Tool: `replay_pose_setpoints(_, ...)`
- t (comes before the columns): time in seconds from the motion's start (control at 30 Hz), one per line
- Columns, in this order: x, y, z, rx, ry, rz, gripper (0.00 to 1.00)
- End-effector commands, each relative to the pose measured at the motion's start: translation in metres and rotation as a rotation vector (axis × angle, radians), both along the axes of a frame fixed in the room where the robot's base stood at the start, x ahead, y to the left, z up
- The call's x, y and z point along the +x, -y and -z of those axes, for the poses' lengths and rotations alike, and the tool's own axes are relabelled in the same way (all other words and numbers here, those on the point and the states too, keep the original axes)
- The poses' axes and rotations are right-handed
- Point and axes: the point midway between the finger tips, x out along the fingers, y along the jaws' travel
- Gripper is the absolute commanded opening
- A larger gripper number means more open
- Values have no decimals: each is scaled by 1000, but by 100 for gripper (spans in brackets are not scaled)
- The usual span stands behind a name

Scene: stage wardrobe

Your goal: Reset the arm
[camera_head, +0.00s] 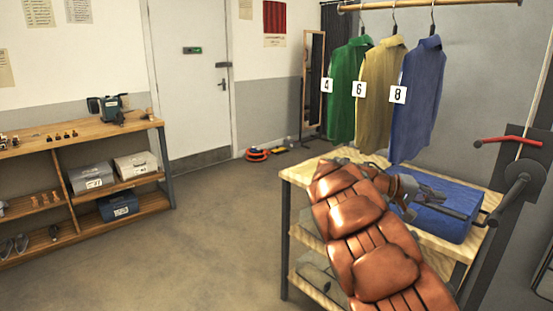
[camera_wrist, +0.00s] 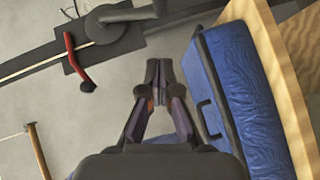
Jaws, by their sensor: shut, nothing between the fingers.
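My arm (camera_head: 365,235) reaches from the bottom right of the head view over a wooden shelf table. My gripper (camera_wrist: 158,75) points up the middle of the wrist view, its fingers together and empty. In the head view the gripper (camera_head: 455,205) is partly hidden by my arm and sits over or beside a blue case (camera_head: 440,222) on the table top. In the wrist view the blue case (camera_wrist: 245,90) with its dark handle lies just right of the fingers. I cannot tell whether they touch.
The wooden table (camera_head: 300,172) stands under a rail (camera_head: 430,4) with green (camera_head: 345,85), tan (camera_head: 378,100) and blue (camera_head: 417,100) garments. A dark post with a red lever (camera_head: 508,141) stands at the right. A shelf bench (camera_head: 90,130) is far left. The middle floor is clear.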

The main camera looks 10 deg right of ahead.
Motion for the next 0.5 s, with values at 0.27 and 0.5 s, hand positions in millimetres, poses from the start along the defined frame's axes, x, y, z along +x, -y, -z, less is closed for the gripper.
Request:
replay_pose_setpoints(0.27,-44,-19,-17,105,1,40,0)
replay_pose_setpoints(0.5,-108,-59,-18,305,9,72,0)
